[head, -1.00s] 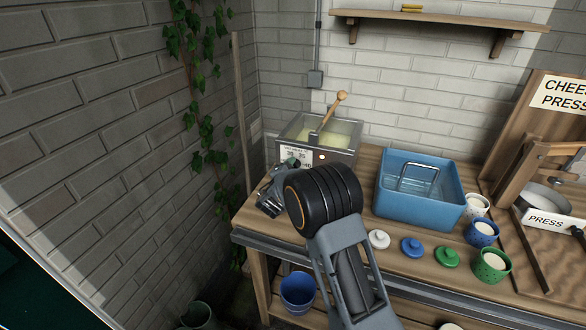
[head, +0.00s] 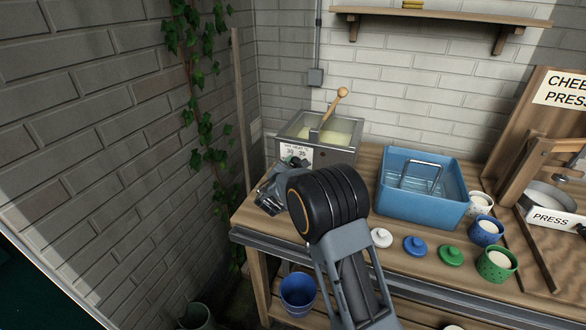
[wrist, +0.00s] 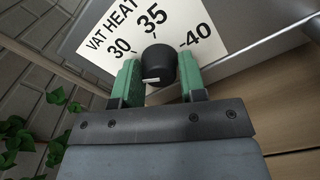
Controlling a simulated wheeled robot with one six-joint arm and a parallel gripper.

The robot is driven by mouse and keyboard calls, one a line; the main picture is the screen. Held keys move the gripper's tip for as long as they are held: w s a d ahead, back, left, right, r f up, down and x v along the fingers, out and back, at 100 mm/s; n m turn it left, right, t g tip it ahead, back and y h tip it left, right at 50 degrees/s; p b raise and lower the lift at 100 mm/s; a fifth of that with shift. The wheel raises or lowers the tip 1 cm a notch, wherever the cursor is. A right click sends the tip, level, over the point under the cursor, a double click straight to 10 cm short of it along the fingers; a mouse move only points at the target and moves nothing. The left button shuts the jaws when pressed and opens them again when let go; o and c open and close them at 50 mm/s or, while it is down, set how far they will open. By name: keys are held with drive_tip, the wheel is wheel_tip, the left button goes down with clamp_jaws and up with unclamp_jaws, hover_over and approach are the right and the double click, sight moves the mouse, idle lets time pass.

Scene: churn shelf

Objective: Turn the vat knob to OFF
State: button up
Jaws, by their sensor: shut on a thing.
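The black vat knob (wrist: 160,65) sits on a white dial plate (wrist: 127,30) marked VAT HEAT, 30, 35 and 40, on the front of the metal vat (head: 340,155). A white mark on the knob points left in the wrist view, below the 30. My gripper (wrist: 159,76) is shut on the knob, with one green finger on each side. No OFF mark shows; the lower part of the dial is hidden behind my gripper. In the head view the knob is mostly hidden by my gripper and arm.
A wooden-handled tool (head: 334,105) stands in the vat. A brick wall with ivy (head: 205,120) is close on the left.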

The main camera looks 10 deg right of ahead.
drive_tip(key=n, duration=0.5)
drive_tip(key=shift+n, duration=0.3)
idle(0.4)
drive_tip(key=shift+r, duration=0.1)
drive_tip(key=o, duration=0.9)
drive_tip(key=shift+o, duration=0.2)
drive_tip(key=shift+a, duration=0.1)
drive_tip(key=v, duration=1.3)
drive_tip(key=shift+s+a, duration=0.2)
drive_tip(key=shift+s, duration=0.15)
